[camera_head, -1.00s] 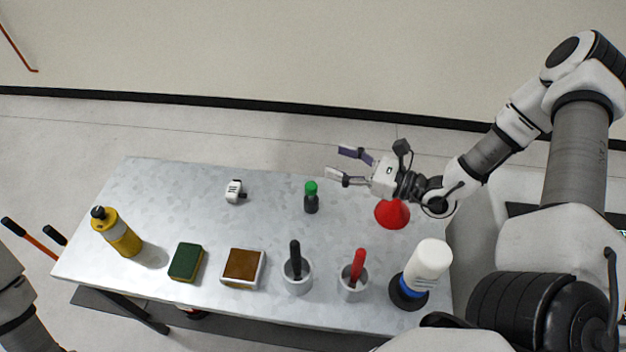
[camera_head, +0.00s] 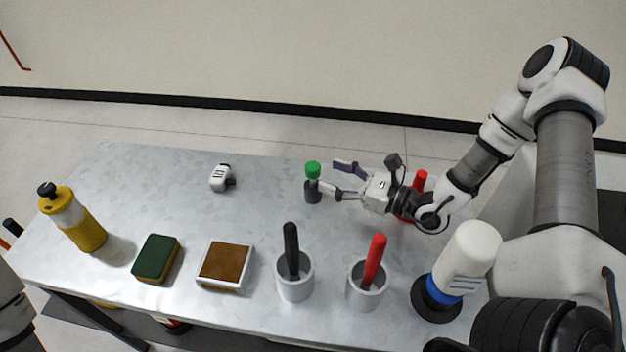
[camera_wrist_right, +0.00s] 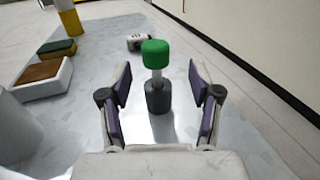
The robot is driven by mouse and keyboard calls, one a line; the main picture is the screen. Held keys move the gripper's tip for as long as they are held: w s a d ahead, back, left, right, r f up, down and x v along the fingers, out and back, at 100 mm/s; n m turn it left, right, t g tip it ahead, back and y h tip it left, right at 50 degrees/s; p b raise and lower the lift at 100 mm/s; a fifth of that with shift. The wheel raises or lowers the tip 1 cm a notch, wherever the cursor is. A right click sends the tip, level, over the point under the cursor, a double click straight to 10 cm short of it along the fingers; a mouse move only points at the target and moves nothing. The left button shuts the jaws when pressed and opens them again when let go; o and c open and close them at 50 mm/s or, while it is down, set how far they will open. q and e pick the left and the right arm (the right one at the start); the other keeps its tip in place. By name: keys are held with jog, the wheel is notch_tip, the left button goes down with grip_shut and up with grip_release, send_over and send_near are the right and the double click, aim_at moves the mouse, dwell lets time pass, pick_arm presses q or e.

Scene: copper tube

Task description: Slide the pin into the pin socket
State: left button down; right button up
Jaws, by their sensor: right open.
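A green-headed pin-like piece (camera_head: 313,170) stands upright on the table, with a pale shaft above a dark grey cylinder (camera_head: 313,192). I cannot tell whether this cylinder is the pin socket or part of the same piece. My right gripper (camera_head: 331,176) is open, low over the table and just right of it. In the right wrist view the green head (camera_wrist_right: 156,53) and the dark cylinder (camera_wrist_right: 158,96) show upright between the two spread fingers (camera_wrist_right: 159,84), ahead of the palm. No finger visibly touches them. My left gripper is out of view.
A red cone (camera_head: 419,182) stands partly hidden behind my right wrist. A small white device (camera_head: 221,178) lies to the left. Along the front are a yellow bottle (camera_head: 80,226), sponge (camera_head: 155,260), brown-topped tray (camera_head: 247,264), two handled cups and a white bottle (camera_head: 466,255).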

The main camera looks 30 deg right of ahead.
aim_at(311, 171)
jog(key=x, duration=0.5)
jog(key=shift+w+a+f, duration=0.15)
jog(key=shift+a+f, duration=0.05)
jog(key=shift+a, duration=0.25)
jog(key=shift+d, duration=0.1)
grip_shut()
